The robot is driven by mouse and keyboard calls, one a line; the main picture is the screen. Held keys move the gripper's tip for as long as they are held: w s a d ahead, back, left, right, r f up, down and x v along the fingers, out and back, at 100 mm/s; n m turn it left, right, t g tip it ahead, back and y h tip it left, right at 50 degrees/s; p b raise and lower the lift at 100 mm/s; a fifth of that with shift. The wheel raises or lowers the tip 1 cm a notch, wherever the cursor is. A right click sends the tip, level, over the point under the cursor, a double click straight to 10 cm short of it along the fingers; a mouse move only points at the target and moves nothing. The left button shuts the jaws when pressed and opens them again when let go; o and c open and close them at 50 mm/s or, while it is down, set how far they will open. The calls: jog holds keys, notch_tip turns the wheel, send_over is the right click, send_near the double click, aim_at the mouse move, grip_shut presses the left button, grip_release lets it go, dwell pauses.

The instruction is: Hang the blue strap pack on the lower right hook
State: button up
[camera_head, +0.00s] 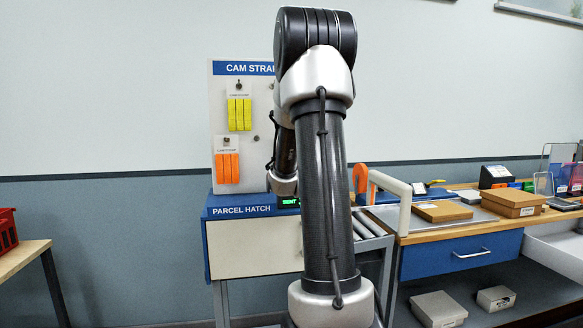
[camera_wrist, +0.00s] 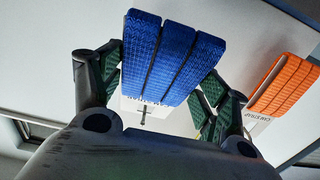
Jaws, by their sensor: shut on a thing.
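The blue strap pack (camera_wrist: 172,62) is between the fingers of my gripper (camera_wrist: 160,78) in the wrist view. The gripper is shut on it. The pack's white card (camera_wrist: 150,106) shows below the straps, with a dark cross-shaped mark on or behind it; I cannot tell whether this is a hook. In the head view my arm hides the gripper, the blue pack and the right part of the strap board (camera_head: 222,85). The lower right hook cannot be made out there.
A yellow pack (camera_head: 239,115) hangs upper left on the board and an orange pack (camera_head: 227,168) lower left. An orange pack also shows right of the blue one in the wrist view (camera_wrist: 285,85). The parcel hatch (camera_head: 250,255) stands below the board. A workbench (camera_head: 430,235) with boxes is at right.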

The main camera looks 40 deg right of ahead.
jog(key=o, duration=1.1)
jog(key=v, duration=0.7)
jog(key=shift+s+a, duration=0.15)
jog(key=shift+s, duration=0.1)
jog(key=shift+a, duration=0.1)
